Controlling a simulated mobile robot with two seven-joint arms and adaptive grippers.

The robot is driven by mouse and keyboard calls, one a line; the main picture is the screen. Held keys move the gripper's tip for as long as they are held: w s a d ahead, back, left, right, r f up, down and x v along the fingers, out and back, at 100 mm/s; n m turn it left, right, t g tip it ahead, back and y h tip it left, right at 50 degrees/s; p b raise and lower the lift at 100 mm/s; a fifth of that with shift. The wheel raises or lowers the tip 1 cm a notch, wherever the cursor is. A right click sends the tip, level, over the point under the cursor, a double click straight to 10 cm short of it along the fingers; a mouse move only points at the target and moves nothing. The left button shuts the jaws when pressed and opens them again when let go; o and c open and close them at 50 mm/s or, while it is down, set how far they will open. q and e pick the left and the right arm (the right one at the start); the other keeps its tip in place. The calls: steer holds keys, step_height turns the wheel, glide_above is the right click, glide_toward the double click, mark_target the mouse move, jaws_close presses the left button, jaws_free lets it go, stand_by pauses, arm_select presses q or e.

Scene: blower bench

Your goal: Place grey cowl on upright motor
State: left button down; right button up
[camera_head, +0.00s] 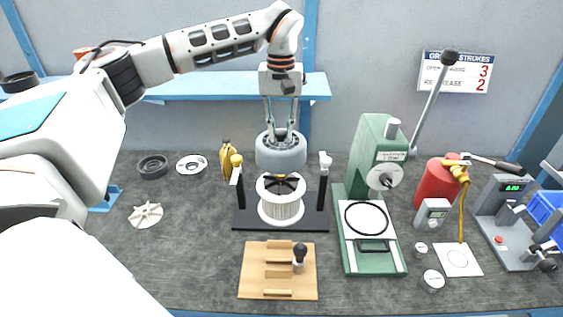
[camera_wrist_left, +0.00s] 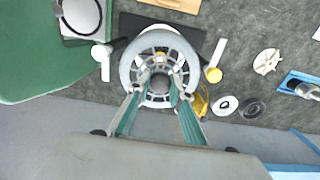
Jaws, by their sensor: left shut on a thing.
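The grey cowl (camera_head: 281,154) is a round ring-shaped cap held in my left gripper (camera_head: 281,128), with the fingers closed on its top. It hangs just above the upright motor (camera_head: 281,203), a white ribbed cylinder with a dark top, and a small gap shows between them. The motor stands on a black base between two posts. In the left wrist view, the cowl (camera_wrist_left: 133,64) surrounds the fingertips of the left gripper (camera_wrist_left: 160,92), and part of the motor shows through its openings. My right gripper is not in view.
A green press (camera_head: 375,252) with a long lever stands right of the motor. A wooden block (camera_head: 252,288) lies in front. A red cylinder (camera_head: 436,184) stands farther right.

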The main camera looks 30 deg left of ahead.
mark_target(281, 140)
arm_select(q)
step_height(281, 140, down, 5)
steer(key=shift+f, duration=2.35)
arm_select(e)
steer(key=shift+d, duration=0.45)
arm_select(q)
steer(key=shift+f, duration=0.1)
steer(key=c, duration=1.8)
jaws_free()
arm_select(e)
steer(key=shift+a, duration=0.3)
arm_select(q)
steer(key=shift+r, duration=0.35)
step_height(281, 140, up, 12)
steer(key=shift+f, duration=0.2)
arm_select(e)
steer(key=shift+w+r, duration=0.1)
